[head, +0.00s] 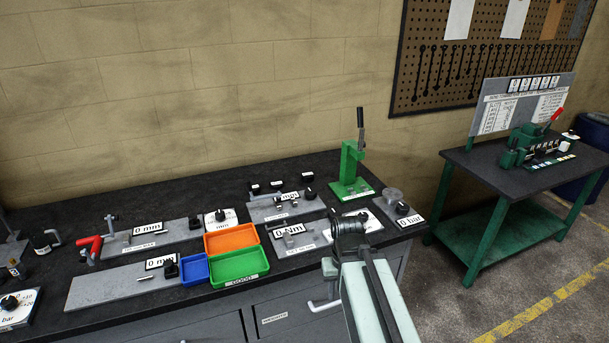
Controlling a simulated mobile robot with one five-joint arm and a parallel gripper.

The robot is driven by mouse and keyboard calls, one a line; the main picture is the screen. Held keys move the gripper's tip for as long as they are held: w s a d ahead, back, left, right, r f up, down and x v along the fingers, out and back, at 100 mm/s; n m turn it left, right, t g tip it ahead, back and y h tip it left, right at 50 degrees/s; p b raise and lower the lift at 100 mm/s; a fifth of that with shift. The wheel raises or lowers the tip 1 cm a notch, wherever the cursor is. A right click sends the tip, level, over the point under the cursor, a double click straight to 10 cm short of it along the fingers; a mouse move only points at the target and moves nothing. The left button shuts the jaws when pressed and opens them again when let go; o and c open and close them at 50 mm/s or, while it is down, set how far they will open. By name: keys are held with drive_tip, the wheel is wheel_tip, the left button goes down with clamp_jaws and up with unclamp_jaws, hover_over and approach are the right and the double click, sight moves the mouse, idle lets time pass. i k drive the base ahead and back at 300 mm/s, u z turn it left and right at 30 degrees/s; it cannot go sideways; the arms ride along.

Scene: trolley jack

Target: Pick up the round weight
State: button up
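A short grey round piece (392,193) sits at the right end of the dark workbench, beside a black knob and a "0 bar" label. It is the clearest round, weight-like thing in view, but I cannot tell for sure that it is the round weight. My gripper (350,226) is dark and sits at the end of my pale arm, over the bench's right front part. It is left of and nearer than the grey round piece, apart from it in the picture. Its fingers are too small and dark to read. It hides part of a white plate behind it.
Orange (231,238), green (239,267) and blue (195,268) trays stand mid-bench among grey gauge plates. A green lever press (351,173) stands behind my gripper. A green-legged side table (516,164) stands to the right, with floor between it and the bench.

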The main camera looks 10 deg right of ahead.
sight(307, 176)
drive_tip(key=u, duration=0.1)
drive_tip(key=i, duration=0.95)
drive_tip(key=z, duration=0.05)
